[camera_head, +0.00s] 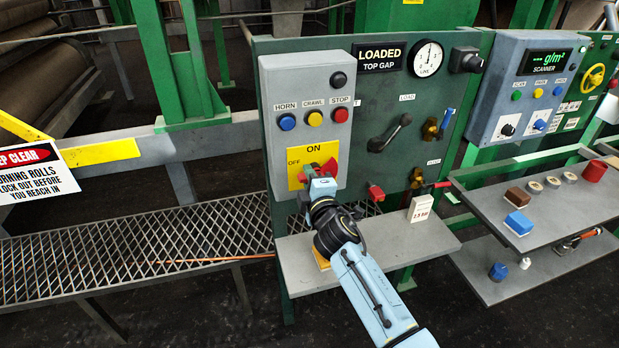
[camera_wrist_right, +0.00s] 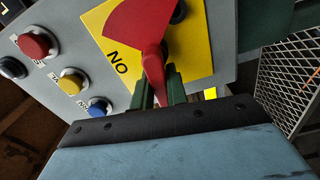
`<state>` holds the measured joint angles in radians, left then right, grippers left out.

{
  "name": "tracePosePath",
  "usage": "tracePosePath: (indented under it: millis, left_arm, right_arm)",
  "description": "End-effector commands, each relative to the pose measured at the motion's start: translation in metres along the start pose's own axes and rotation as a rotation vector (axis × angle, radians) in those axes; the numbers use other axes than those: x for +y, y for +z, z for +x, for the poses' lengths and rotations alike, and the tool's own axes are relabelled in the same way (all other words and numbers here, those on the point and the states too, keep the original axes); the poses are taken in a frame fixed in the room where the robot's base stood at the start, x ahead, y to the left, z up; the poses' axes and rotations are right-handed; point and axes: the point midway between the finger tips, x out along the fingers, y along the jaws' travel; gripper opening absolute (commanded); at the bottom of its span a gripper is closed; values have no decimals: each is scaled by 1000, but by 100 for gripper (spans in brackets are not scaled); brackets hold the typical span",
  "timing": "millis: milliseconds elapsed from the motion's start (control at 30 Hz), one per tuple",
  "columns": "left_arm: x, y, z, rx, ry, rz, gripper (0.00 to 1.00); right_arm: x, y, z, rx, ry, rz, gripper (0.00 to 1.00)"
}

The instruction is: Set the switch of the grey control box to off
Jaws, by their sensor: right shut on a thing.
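The grey control box (camera_head: 277,85) has a yellow plate (camera_head: 296,180) marked ON at the top and OFF at the left. A red switch (camera_head: 328,166) sits on that plate, partly hidden by my right gripper (camera_head: 317,181). In the right wrist view, the red switch (camera_wrist_right: 141,30) narrows to a handle whose end is between the dark green fingers of my right gripper (camera_wrist_right: 157,94). The gripper is shut on this handle. The ON label is left of the handle there; OFF is hidden. I cannot tell exactly which mark the handle points to. My left gripper is not in view.
Blue, yellow and red buttons (camera_head: 314,118) sit above the plate. A grey shelf (camera_head: 300,277) is below, with a mesh walkway (camera_head: 130,250) at left.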

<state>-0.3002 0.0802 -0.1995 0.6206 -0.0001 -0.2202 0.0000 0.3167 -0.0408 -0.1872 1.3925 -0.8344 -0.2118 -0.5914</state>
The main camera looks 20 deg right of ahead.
Motion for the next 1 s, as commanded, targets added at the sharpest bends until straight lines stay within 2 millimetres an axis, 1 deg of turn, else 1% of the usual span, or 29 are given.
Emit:
tracePosePath:
  millis: [100, 300, 867, 900, 1000]
  left_arm:
    - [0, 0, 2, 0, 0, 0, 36]
    - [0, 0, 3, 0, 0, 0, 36]
    - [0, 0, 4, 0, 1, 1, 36]
    - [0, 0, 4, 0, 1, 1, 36]
    - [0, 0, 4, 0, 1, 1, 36]
  right_arm:
    - [-2, 1, 0, 0, 0, -63, 0]
    - [-4, 0, 0, 0, -1, -128, 0]
    - [-4, 1, 0, 0, -1, -153, 0]
    - [-4, 1, 0, 0, -1, -153, 19]
    - [-4, 1, 0, 0, -1, -153, 32]
